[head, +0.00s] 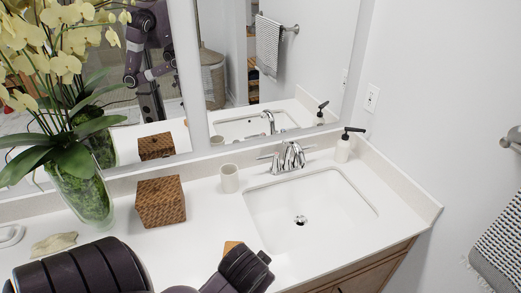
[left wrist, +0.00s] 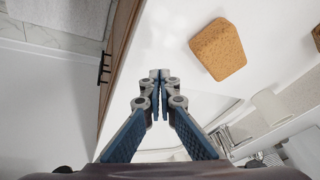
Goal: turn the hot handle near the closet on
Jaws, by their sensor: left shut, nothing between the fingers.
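The chrome faucet (head: 290,156) stands behind the rectangular sink basin (head: 312,208). It has a lever handle on the left (head: 267,157) and one on the right (head: 308,148). I cannot tell which is hot, and no closet is clearly in view. In the left wrist view my left gripper (left wrist: 160,75) is shut and empty, over the white counter. Blurry chrome parts show at its lower right. In the head view my dark left arm comes in at the bottom, well in front of the faucet; its fingertips are hidden. My right gripper is not in view.
A tan block (left wrist: 218,48) lies beside my gripper. A cup (head: 229,178), woven box (head: 160,201) and glass vase of orchids (head: 84,195) stand left of the faucet; a soap dispenser (head: 343,147) stands right. A mirror (head: 276,60) is behind. Counter in front of the faucet is clear.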

